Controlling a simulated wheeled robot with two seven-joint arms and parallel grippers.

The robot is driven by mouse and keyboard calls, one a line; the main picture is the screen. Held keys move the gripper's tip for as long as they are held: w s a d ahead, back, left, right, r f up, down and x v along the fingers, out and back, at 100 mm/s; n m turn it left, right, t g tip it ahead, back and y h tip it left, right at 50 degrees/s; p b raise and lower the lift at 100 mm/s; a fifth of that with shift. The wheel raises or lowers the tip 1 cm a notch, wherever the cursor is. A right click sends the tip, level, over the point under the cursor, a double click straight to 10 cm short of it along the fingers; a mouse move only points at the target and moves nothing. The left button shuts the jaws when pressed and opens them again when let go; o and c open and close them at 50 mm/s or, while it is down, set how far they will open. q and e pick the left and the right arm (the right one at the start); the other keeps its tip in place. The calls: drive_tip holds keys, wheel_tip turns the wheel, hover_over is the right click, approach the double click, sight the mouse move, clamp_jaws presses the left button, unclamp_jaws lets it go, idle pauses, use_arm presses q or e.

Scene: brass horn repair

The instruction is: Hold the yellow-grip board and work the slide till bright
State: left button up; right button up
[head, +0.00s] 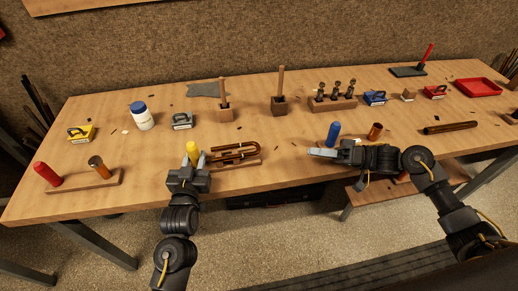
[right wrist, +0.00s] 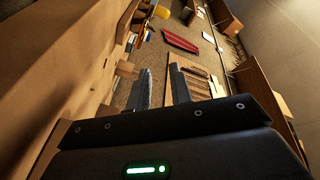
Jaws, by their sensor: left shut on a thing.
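The yellow grip (head: 193,149) stands upright at the left end of a wooden board (head: 236,163) near the table's front edge. A brass slide (head: 237,152), a bent U-shaped tube with darker parts, lies along this board. My left gripper (head: 195,162) is shut on the yellow grip, with a finger on either side. My right gripper (head: 322,152) is to the right of the slide, apart from it, near the blue grip. Its fingers (right wrist: 160,92) stand apart and empty in the right wrist view.
A red-grip board (head: 85,183) is at left; a blue grip (head: 333,134) and copper cylinder (head: 375,131) stand near my right arm. Handled blocks in yellow (head: 80,132), grey (head: 182,121), blue (head: 374,97) and red (head: 435,92), and a white jar (head: 142,118), stand farther back.

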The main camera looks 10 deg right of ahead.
sight(259, 148)
drive_tip(key=a+m, duration=0.1)
drive_tip(key=w+a+m+h, duration=0.1)
drive_tip(key=m, duration=0.1)
drive_tip(key=w+a+f+m, duration=0.1)
drive_tip(key=m, duration=0.1)
drive_tip(key=shift+a+f+h, duration=0.1)
drive_tip(key=shift+a+h, duration=0.2)
drive_tip(key=shift+h, duration=0.1)
drive_tip(key=shift+w+a+f+m+h, duration=0.15)
drive_tip(key=shift+w+a+m+h, duration=0.25)
drive_tip(key=shift+m, duration=0.7)
drive_tip(key=x, duration=1.2)
drive_tip(key=shift+w+a, duration=0.1)
drive_tip(key=shift+c, duration=0.2)
clamp_jaws()
